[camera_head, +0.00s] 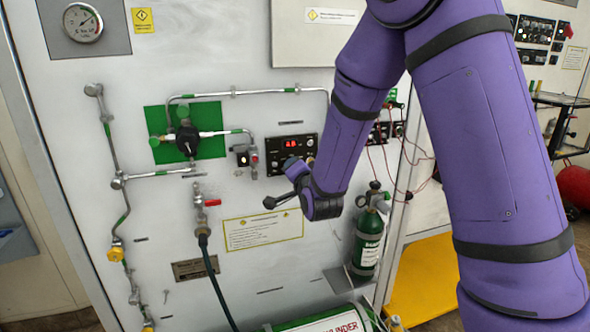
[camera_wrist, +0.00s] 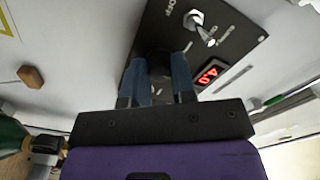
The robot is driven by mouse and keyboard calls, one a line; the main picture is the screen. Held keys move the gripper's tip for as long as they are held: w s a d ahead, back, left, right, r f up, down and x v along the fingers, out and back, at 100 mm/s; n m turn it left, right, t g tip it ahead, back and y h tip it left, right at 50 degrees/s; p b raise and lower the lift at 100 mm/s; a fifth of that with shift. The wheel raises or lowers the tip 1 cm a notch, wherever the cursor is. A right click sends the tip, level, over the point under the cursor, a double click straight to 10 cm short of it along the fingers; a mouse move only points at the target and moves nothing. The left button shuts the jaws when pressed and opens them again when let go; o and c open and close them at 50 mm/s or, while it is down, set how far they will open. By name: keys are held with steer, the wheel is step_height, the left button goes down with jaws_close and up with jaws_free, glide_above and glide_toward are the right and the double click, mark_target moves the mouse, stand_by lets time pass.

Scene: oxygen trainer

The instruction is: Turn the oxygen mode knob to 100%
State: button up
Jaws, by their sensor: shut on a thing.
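The black oxygen control panel (camera_head: 278,149) with a red lit display is on the white wall in the head view. My gripper (camera_head: 292,163) is at the panel's lower edge in the head view. In the wrist view my gripper's blue fingers (camera_wrist: 159,68) are shut on a dark knob (camera_wrist: 159,60) low on the panel. The fingers hide most of the knob, and its setting cannot be read.
A silver toggle switch (camera_wrist: 200,28) with an OFF label is close to the fingers. A green cylinder (camera_head: 369,240) stands below right, near my arm.

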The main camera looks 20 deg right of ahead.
stand_by(0.4)
steer(key=o, duration=0.9)
